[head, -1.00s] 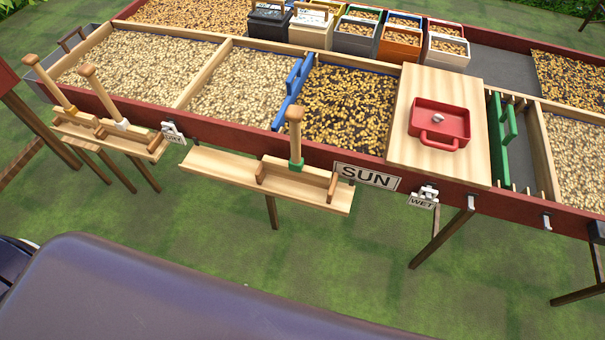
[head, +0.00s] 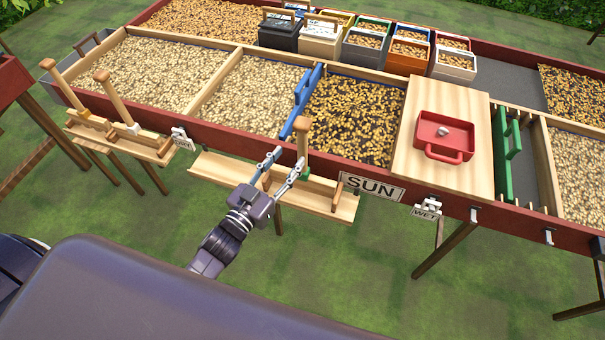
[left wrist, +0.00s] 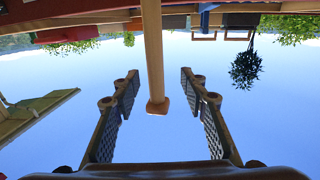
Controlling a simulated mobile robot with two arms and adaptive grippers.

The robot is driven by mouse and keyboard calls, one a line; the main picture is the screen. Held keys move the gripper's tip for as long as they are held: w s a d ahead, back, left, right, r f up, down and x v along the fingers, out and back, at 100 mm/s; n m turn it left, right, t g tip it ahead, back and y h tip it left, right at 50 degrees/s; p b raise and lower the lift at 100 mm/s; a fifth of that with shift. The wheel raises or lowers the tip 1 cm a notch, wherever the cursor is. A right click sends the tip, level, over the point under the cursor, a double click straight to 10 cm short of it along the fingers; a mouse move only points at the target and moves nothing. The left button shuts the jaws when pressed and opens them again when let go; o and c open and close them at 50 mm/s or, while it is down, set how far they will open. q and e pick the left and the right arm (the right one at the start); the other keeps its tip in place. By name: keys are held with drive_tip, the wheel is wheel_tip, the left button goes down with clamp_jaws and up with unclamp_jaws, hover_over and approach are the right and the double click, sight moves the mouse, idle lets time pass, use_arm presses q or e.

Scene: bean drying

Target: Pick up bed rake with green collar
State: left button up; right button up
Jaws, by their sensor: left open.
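The bed rake with the green collar (head: 302,138) stands handle-up in the wooden rack (head: 225,172) on the front of the bench. Its green collar is partly hidden behind a finger of my left gripper (head: 288,158). The gripper is open, its two fingers spread just in front of and left of the handle. In the left wrist view the picture is upside down; the rake's wooden handle (left wrist: 153,48) hangs down between the open fingers (left wrist: 160,78), with no visible contact. My right gripper is out of view.
Two more rakes, one with a yellow collar (head: 64,85) and one with a white collar (head: 116,98), stand in another rack at left. A blue divider (head: 300,98) lies just behind the gripper. The SUN sign (head: 372,187) and a red pan (head: 443,138) are to the right.

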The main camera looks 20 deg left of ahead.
sight(300, 150)
use_arm(q)
drive_tip(key=x, duration=0.2)
drive_tip(key=p+x, duration=0.1)
drive_tip(key=x, duration=0.1)
drive_tip(key=d+p+x, duration=0.1)
drive_tip(key=x, duration=0.1)
drive_tip(key=shift+s+f, duration=0.1)
drive_tip(key=shift+f, duration=0.1)
drive_tip(key=shift+w+f, duration=0.15)
drive_tip(key=shift+w, duration=0.35)
clamp_jaws()
